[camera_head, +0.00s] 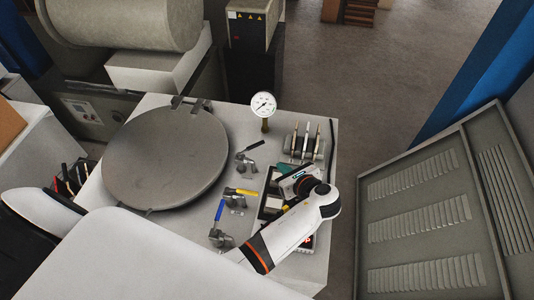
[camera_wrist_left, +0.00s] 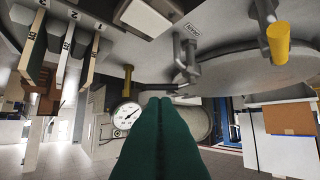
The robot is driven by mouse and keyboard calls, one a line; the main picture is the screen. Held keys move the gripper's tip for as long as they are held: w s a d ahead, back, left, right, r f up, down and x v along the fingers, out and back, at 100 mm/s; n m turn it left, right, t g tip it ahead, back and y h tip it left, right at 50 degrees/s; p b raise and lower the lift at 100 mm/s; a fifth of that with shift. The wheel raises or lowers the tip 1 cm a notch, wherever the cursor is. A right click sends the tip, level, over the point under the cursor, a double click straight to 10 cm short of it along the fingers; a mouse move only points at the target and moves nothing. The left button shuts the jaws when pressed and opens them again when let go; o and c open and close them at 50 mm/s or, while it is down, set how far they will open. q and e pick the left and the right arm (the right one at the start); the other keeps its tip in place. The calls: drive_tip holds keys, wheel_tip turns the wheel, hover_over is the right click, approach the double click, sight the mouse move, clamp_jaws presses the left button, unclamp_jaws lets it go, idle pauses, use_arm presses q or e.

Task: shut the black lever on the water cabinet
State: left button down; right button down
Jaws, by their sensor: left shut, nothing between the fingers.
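The water cabinet (camera_head: 150,108) is a white box with a large round grey lid. The black lever (camera_head: 250,147) sits on a metal valve right of the lid, its handle slanting up to the right. My left gripper (camera_head: 284,177) is right of the lever over the cabinet top, apart from it in the head view. In the left wrist view, my shut green fingers (camera_wrist_left: 158,125) are empty and point towards the gauge and lid. My right gripper is not in view.
A yellow lever (camera_head: 241,191) and a blue lever (camera_head: 219,210) stand nearer on the cabinet. A pressure gauge (camera_head: 263,105) stands behind the black lever. A row of upright tags (camera_head: 306,140) and a dark tray (camera_head: 268,208) lie to the right. A louvred grey panel (camera_head: 420,215) stands farther right.

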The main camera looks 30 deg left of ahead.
use_arm(q)
drive_tip(key=r+b+x, duration=0.1)
drive_tip(key=b+x, duration=1.1)
drive_tip(key=x, duration=0.1)
drive_tip(key=shift+w+a+f, duration=0.2)
drive_tip(key=shift+w+a, duration=0.15)
drive_tip(key=shift+a, duration=0.1)
